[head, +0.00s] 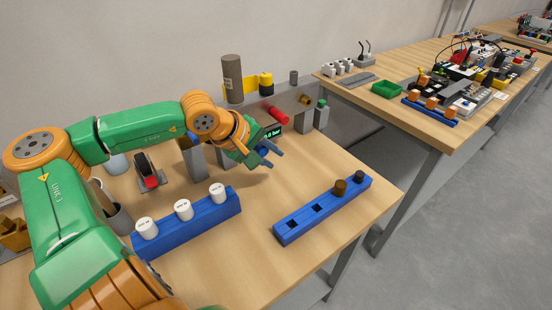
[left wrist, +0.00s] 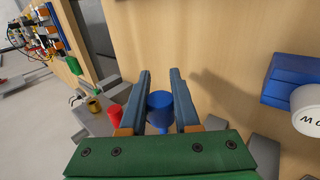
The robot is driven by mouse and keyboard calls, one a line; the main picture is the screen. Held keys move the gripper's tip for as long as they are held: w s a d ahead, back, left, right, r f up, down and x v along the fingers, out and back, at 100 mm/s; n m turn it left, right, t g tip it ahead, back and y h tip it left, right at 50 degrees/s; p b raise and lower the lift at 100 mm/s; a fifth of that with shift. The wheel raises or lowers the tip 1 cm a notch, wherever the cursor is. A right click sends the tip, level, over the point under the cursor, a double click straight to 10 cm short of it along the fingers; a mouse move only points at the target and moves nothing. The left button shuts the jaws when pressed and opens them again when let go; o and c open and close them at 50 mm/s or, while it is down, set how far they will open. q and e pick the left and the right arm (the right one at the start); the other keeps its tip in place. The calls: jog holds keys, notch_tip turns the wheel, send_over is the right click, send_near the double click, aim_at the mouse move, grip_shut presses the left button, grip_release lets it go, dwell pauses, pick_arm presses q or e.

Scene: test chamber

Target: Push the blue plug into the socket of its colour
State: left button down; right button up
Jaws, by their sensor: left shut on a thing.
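My left gripper (head: 270,157) is above the wooden table, near its back middle. In the left wrist view the blue plug (left wrist: 159,104) sits between the two fingers of the gripper (left wrist: 162,82), which is shut on it. In the head view the plug is mostly hidden by the fingers. A blue block (head: 283,232) at the right of the table has two empty square holes in its top. A brown plug (head: 340,187) and a dark plug (head: 359,178) stand at its far end. I cannot tell which socket is coloured for the plug. My right gripper is not in view.
Another blue block (head: 190,225) with white labelled caps stands at front left. Grey posts (head: 306,121), a small display (head: 273,131) and a red cylinder (head: 277,114) stand at the back. The table between the two blue blocks is clear. A second cluttered table (head: 420,58) stands behind right.

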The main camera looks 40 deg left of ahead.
pick_arm(q)
jog(key=a, duration=0.1)
jog(key=w+a, duration=0.1)
jog(key=a, duration=0.1)
jog(key=shift+a+p, duration=0.25)
jog(key=shift+p, duration=0.15)
dwell(0.5)
jog(key=shift+b, duration=0.4)
dwell(0.3)
dwell(0.3)
jog(key=shift+b, duration=0.3)
